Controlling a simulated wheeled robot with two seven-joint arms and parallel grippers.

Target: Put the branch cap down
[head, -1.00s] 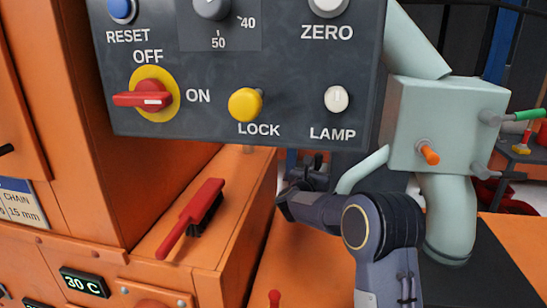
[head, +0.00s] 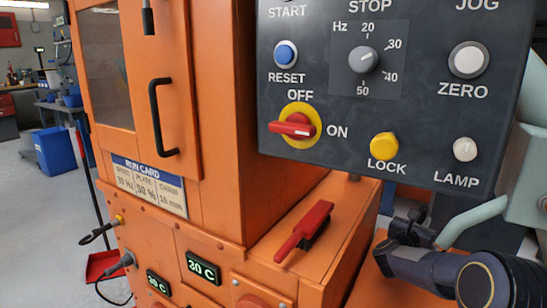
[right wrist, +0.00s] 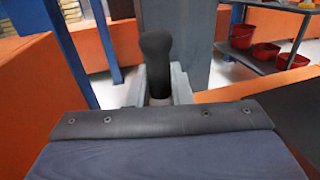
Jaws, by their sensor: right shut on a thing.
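In the head view the cap is too small and dark to make out clearly. My left gripper is not in view.
The dark control panel (head: 437,122) hangs above my right arm. A red-handled brush (head: 304,231) lies on the orange ledge (head: 345,215). A pale green pipe (head: 475,220) is close to my right forearm. A shelf (right wrist: 275,40) with red bins (right wrist: 268,54) stands beyond.

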